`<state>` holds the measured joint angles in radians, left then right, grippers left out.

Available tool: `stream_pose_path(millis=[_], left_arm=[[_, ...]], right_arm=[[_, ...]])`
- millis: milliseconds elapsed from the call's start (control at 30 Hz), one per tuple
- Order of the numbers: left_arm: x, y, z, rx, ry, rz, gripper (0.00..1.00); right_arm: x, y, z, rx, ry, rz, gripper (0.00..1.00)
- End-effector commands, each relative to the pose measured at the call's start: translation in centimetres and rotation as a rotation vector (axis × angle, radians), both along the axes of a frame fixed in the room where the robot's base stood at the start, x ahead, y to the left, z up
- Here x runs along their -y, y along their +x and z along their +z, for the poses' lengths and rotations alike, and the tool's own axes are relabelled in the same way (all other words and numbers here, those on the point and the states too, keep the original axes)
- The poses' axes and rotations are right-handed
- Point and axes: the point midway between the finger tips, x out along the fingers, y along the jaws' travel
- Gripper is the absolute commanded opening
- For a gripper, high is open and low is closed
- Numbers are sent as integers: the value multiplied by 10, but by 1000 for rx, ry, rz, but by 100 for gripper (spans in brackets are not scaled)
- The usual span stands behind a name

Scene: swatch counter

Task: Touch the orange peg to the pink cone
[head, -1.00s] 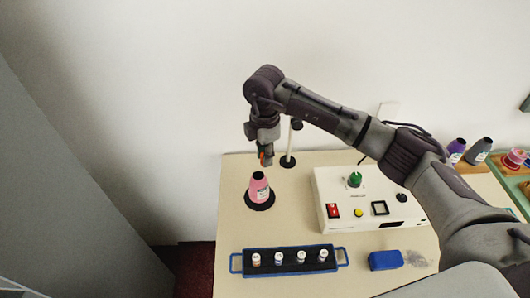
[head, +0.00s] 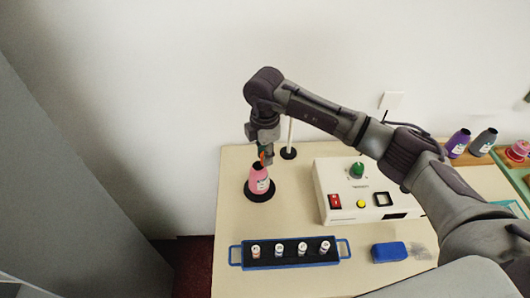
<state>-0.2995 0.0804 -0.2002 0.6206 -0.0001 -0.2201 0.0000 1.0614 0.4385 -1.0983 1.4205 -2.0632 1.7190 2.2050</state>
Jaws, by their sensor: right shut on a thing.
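My right gripper (head: 266,158) is shut on the orange peg (head: 261,155), of which only a small orange part shows. The peg is right at the top of the cone in the picture; I cannot tell whether they touch. My left gripper is not in view.
A white control box (head: 348,217) with a green knob stands to the right of the cone. A blue tray (head: 236,256) with several small vials and a blue block (head: 389,252) lie in front. A thin white post (head: 290,135) rises behind. Purple (head: 457,143) and grey (head: 484,142) bottles stand far right.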

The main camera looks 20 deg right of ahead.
Motion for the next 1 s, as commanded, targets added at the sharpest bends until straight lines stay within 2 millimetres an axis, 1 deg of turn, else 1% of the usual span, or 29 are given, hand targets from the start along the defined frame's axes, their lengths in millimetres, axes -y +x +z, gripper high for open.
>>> stream_pose_path(millis=[1000], left_arm=[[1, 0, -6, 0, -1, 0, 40]], right_arm=[[0, 0, -8, 0, 0, 0, 6]])
